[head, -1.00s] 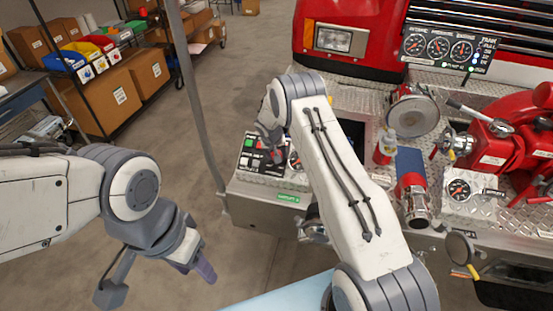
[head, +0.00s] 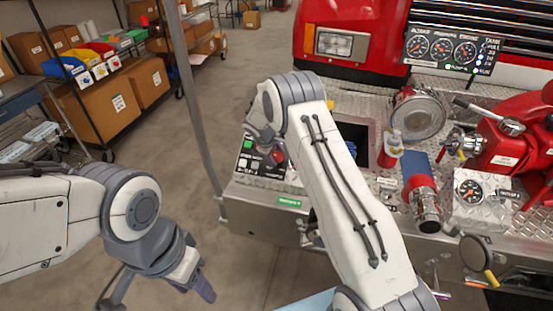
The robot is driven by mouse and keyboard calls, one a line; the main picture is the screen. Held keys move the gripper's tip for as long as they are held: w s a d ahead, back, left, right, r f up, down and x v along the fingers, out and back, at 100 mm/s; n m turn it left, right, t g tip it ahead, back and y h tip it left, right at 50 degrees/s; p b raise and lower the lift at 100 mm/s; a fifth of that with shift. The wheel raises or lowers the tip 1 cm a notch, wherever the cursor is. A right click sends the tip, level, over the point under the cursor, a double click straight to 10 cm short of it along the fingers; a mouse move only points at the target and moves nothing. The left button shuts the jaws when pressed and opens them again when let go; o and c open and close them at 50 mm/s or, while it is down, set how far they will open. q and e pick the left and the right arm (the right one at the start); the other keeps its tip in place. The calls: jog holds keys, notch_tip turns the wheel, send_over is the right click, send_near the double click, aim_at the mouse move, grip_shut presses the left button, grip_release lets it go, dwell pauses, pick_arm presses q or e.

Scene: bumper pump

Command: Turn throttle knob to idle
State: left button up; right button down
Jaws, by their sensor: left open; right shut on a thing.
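The small black control panel (head: 250,160) with a green button sits at the left end of the diamond-plate bumper. My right gripper (head: 270,152) is over this panel, pointing down at it. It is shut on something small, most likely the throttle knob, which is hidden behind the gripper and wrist. The knob's pointer and any idle mark cannot be made out. My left gripper (head: 200,284) is open and empty, low at the left over the floor, well away from the bumper.
A gauge board (head: 452,48) stands at the back right. A round metal cap (head: 418,113), a bottle (head: 390,148), a red-and-chrome nozzle (head: 422,200) and a red pump (head: 510,150) crowd the right. A grey pole (head: 198,120) stands left of the bumper.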

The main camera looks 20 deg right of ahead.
jog(key=n+b, duration=0.1)
jog(key=n, duration=0.4)
jog(key=shift+n+h+b, duration=0.3)
jog(key=shift+h, duration=0.1)
jog(key=n+t+b, duration=0.1)
jog(key=n, duration=0.5)
jog(key=shift+a, duration=0.1)
jog(key=shift+c, duration=1.4)
grip_release()
jog(key=b+v, duration=0.1)
jog(key=v, duration=0.9)
jog(key=shift+s+a, duration=0.2)
jog(key=shift+s, duration=0.05)
jog(key=shift+r, duration=0.1)
